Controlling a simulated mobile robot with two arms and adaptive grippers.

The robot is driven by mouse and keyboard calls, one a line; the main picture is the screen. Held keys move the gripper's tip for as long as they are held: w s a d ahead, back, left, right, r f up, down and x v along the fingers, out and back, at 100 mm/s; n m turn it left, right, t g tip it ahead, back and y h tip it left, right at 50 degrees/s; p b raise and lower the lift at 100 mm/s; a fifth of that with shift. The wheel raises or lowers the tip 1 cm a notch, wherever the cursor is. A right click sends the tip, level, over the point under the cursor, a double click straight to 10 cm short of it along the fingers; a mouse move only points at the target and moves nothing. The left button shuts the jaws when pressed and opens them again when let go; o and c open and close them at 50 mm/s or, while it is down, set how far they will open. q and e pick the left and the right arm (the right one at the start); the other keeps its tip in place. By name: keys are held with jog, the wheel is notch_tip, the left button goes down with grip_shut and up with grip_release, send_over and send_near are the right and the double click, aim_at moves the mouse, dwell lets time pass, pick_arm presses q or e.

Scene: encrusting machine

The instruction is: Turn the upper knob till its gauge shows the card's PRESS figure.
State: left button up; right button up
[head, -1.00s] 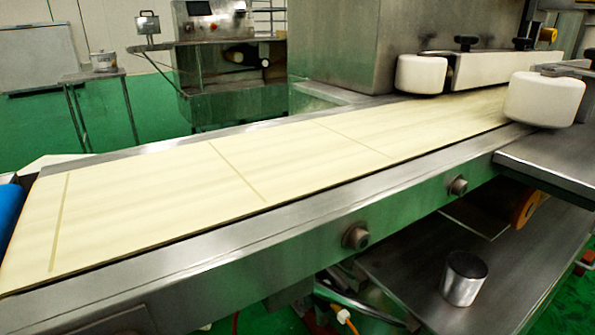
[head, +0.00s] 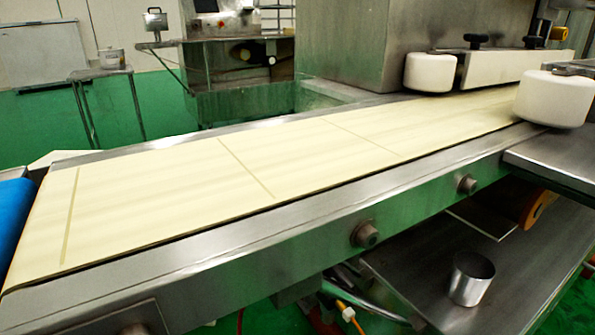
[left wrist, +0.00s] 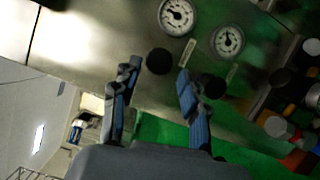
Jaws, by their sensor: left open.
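In the left wrist view, my left gripper (left wrist: 159,67) is open, its two dark blue fingers apart. A round black knob (left wrist: 160,61) shows between the fingertips; I cannot tell whether they touch it. A second dark knob (left wrist: 212,86) is just right of the right finger, partly hidden. One white dial gauge (left wrist: 177,16) is above the first knob and another gauge (left wrist: 228,40) is above the second. Their needles show, but the figures are too small to read. The view is tilted, so I cannot tell which knob is upper. I see no card. My right gripper is not in view.
The head view shows a long conveyor with a cream belt (head: 300,155), white rollers (head: 553,99) and a steel cabinet (head: 365,45). A metal cup (head: 471,278) stands on a lower shelf (head: 420,275). Dark and coloured parts (left wrist: 280,125) crowd the wrist view's right side.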

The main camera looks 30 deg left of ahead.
pick_arm(q)
jog(key=v, duration=0.6)
jog(key=shift+d, duration=0.1)
dwell(0.3)
